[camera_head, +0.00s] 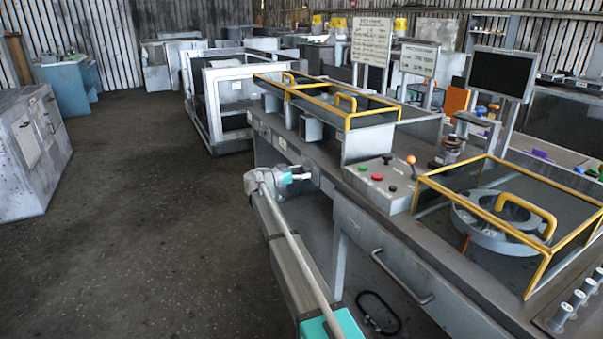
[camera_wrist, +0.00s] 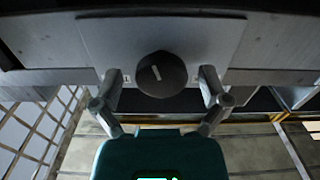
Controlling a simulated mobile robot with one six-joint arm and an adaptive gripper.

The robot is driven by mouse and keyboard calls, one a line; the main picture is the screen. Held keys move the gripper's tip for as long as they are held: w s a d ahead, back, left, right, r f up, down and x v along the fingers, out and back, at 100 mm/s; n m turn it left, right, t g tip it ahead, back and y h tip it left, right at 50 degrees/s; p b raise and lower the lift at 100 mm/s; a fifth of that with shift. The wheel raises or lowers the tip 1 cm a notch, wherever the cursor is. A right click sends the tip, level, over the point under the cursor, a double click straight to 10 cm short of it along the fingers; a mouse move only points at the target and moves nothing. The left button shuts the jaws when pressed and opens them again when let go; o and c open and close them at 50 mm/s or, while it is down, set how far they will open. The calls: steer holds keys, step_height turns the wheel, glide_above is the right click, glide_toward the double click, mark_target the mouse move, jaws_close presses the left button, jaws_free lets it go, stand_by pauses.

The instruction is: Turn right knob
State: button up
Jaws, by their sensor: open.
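A dark round knob (camera_wrist: 161,75) with a white pointer line sits on a grey panel in the upper middle of the wrist view. Its pointer is near upright, tilted slightly to the left. My gripper (camera_wrist: 160,84) is open, with one finger to the left of the knob and one to the right. Gaps show between the fingers and the knob; how deep the fingertips reach is hard to tell. In the head view my gripper (camera_head: 303,174) is at the front side of the long workbench (camera_head: 430,262). The knob cannot be made out there.
A control box (camera_head: 380,182) with red, green and black buttons and an orange-topped lever stands on the bench. Right of it is a yellow-framed guard (camera_head: 478,172) over a round grey housing (camera_head: 490,222). A drawer handle (camera_head: 400,282) juts from the bench front.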

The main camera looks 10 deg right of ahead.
steer(key=c, duration=1.1)
steer(key=shift+a, duration=0.1)
steer(key=shift+c, duration=0.2)
steer(key=shift+n, duration=0.3)
